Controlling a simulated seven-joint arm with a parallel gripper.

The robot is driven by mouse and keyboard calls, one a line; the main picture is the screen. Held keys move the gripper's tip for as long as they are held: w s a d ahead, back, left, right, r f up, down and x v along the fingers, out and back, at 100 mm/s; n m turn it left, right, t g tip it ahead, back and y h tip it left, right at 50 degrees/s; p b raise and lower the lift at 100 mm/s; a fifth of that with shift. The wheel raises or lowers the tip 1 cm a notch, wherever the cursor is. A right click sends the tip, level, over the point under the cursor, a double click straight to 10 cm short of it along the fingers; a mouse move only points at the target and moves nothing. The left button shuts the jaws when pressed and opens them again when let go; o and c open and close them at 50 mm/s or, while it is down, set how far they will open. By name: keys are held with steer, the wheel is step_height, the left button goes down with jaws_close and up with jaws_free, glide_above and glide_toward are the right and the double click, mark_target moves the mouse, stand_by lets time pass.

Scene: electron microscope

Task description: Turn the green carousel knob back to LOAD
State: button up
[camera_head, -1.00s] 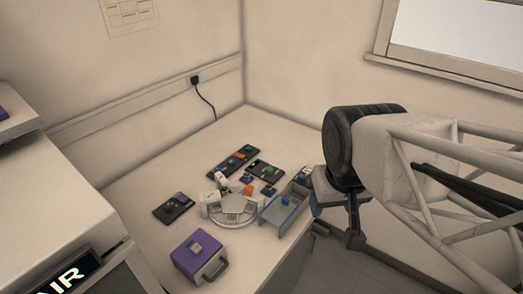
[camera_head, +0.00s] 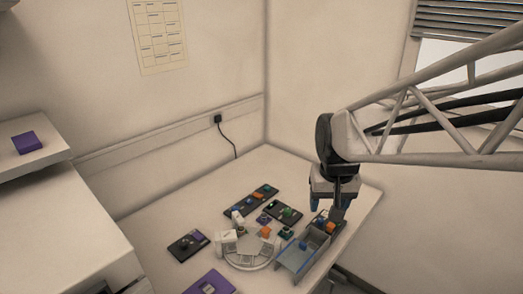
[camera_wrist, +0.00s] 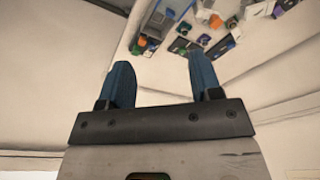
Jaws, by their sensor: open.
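The white round carousel (camera_head: 247,252) stands on the bench in the head view, with an orange piece (camera_head: 265,231) at its back edge. A small green-topped piece on a dark base (camera_head: 287,231) is just right of it. I cannot tell whether this is the carousel knob, and its LOAD mark is not legible. My gripper (camera_head: 329,207) is above the right side of the bench, right of the carousel. Its blue fingers are apart and empty in the wrist view (camera_wrist: 156,60). The bench pieces, including a green one (camera_wrist: 220,46), are small beyond the fingertips there.
A blue-grey open tray (camera_head: 297,259) holding a blue piece stands right of the carousel, close below my gripper. Dark trays (camera_head: 253,199) with coloured pieces lie behind. Another dark tray (camera_head: 188,245) and a purple box (camera_head: 210,284) are left and in front. The back bench corner is clear.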

steer(key=w+f, duration=0.4)
steer(key=w, duration=0.6)
steer(key=m+g, duration=0.2)
glide_above(288, 210)
step_height(288, 210, down, 21)
steer(key=shift+s+a, duration=0.1)
steer(key=shift+s, duration=0.05)
steer(key=shift+w+f, duration=0.2)
steer(key=shift+f, duration=0.1)
steer(key=shift+f, duration=0.2)
steer(key=shift+f, duration=3.7)
steer(key=shift+c, duration=0.3)
